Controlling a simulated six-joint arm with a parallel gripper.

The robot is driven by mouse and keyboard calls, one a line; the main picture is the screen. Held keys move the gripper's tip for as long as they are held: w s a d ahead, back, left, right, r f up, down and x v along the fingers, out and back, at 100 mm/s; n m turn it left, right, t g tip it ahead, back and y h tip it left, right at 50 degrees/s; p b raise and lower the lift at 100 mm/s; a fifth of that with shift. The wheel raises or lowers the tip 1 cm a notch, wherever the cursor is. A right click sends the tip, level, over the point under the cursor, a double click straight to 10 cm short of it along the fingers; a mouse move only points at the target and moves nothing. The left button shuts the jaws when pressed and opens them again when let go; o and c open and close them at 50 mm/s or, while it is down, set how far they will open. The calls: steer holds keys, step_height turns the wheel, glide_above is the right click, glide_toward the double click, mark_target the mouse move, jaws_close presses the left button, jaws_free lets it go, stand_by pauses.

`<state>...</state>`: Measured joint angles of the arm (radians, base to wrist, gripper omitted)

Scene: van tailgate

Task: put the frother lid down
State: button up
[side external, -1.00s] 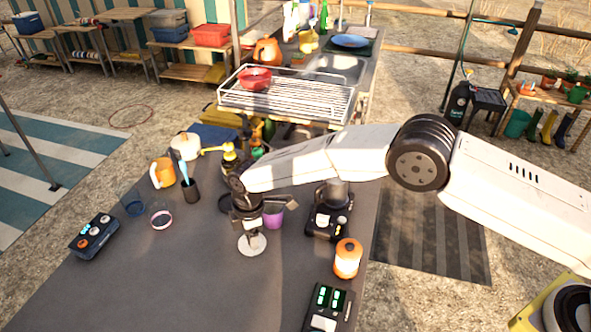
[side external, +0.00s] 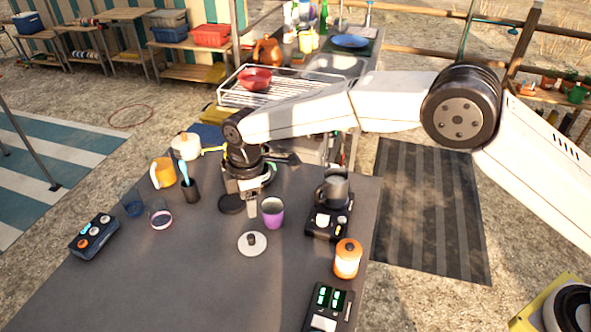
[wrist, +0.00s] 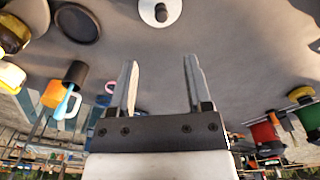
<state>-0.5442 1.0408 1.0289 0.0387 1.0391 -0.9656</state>
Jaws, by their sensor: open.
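The frother lid, a pale round disc with a dark knob (side external: 252,244), lies flat on the grey table, knob up. It also shows at the top edge of the wrist view (wrist: 161,10), partly cut off. My gripper (side external: 252,210) is raised above the table behind the lid, apart from it. In the wrist view its two fingers (wrist: 158,68) are spread with nothing between them. A dark jug (side external: 334,187) stands on a black base to the right of my gripper; I cannot tell whether it is the frother.
A purple cup (side external: 272,211) stands close to the right of my gripper. A dark round disc (side external: 231,204) lies to its left. An orange-topped jar (side external: 347,258) and a black control box (side external: 326,308) are at the right. The table's front left is clear.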

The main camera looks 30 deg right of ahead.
stand_by(0.6)
steer(key=s+d+r+m, duration=0.2)
steer(key=d+m, duration=0.1)
steer(key=d, duration=0.3)
steer(key=s+d+r+m+t, duration=0.1)
steer(key=s+d+r+m, duration=0.15)
steer(key=d, duration=0.45)
steer(key=s+d+r+m, duration=0.1)
steer(key=d+m, duration=0.2)
steer(key=d, duration=0.3)
steer(key=s+d+m, duration=0.4)
steer(key=s+d, duration=0.2)
steer(key=s, duration=0.3)
steer(key=s+d+m+t, duration=0.1)
steer(key=s+d+m, duration=0.3)
steer(key=s+d, duration=0.3)
steer(key=shift+s+h, duration=0.3)
steer(key=shift+s, duration=0.8)
